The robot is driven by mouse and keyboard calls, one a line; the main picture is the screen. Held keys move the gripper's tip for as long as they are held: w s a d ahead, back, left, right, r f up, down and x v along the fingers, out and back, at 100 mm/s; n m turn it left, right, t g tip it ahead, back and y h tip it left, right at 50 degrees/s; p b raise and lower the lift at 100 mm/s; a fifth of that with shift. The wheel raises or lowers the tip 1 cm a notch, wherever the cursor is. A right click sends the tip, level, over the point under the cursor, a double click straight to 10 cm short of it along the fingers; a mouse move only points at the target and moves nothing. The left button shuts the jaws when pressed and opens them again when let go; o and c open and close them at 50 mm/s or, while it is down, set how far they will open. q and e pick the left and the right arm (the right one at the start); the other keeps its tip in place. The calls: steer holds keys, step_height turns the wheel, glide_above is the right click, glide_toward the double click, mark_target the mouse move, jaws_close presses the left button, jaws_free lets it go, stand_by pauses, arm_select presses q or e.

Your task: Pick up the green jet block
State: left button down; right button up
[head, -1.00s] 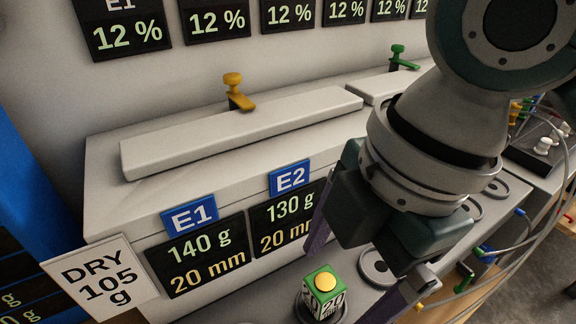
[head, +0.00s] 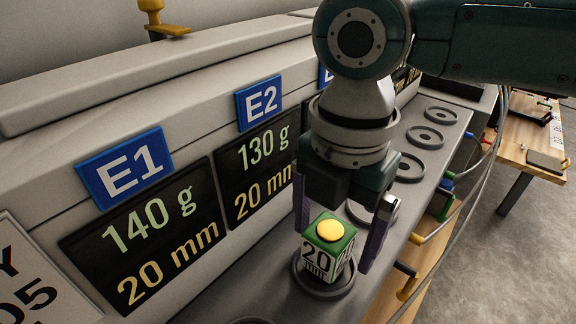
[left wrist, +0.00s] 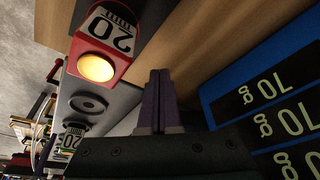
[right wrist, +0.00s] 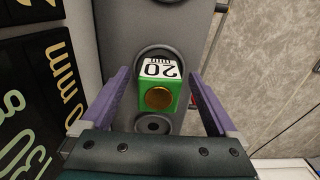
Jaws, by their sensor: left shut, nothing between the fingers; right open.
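The green jet block (head: 329,232) has a green top, a round yellow button and white sides marked 20 mm. It sits on a round dark seat (head: 323,284) on the grey ledge. My right gripper (head: 333,228) is open, with one purple finger on each side of the block. In the right wrist view the block (right wrist: 160,92) lies between the open fingers (right wrist: 160,98), with gaps on both sides. My left gripper (left wrist: 158,88) is shut and empty, away from this block. It shows only in the left wrist view.
A red block (left wrist: 103,45) with a lit button shows close by in the left wrist view. Panels E1 (head: 143,240) and E2 (head: 256,164) stand left of the block. Empty round seats (head: 425,137) run along the ledge. Cables (head: 470,190) hang to the right.

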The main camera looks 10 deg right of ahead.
step_height(320, 180, down, 2)
steer(key=shift+f, duration=0.2)
steer(key=shift+r, duration=0.1)
jaws_close()
stand_by(0.6)
